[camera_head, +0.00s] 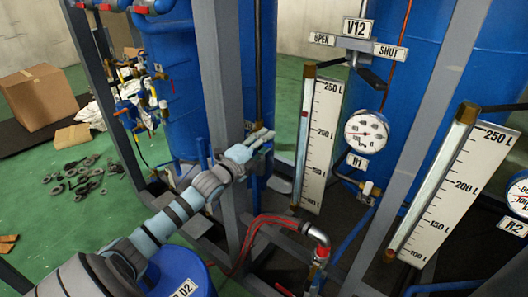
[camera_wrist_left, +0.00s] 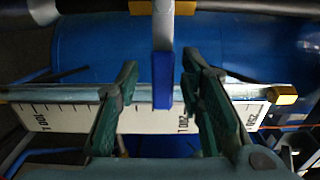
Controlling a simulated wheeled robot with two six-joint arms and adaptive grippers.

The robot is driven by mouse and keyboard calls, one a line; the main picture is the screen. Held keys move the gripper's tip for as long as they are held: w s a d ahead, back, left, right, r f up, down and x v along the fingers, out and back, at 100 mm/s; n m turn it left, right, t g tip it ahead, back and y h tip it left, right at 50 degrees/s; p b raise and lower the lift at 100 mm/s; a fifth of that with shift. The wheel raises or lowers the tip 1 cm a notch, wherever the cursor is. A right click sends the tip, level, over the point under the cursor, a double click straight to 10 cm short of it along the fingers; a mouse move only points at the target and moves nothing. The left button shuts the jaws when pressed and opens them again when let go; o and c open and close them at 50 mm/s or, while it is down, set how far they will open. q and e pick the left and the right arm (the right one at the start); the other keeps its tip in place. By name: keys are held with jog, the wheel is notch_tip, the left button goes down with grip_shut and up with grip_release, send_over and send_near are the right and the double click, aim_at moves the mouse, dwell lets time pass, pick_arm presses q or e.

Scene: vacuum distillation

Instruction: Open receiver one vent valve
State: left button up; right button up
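The V12 sign (camera_head: 357,27) stands at the top of the head view, with an OPEN plate (camera_head: 322,39) on its left and a SHUT plate (camera_head: 390,50) on its right. A dark lever (camera_head: 372,78) below the signs slants down to the right, on the SHUT side. My left gripper (camera_head: 263,138) is lower and to the left, beside a grey post. In the left wrist view its fingers (camera_wrist_left: 158,70) are open. A grey lever with a blue end (camera_wrist_left: 162,80) shows between them, with gaps at both sides. I cannot tell its depth. My right gripper is not in view.
The R1 level gauge (camera_head: 318,140) stands right of my left gripper, with a round dial (camera_head: 366,131) beside it. Grey posts (camera_head: 222,100) and a red hose (camera_head: 262,222) crowd the area.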

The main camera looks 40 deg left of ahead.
pick_arm(q)
jog(key=shift+r, duration=0.1)
grip_shut()
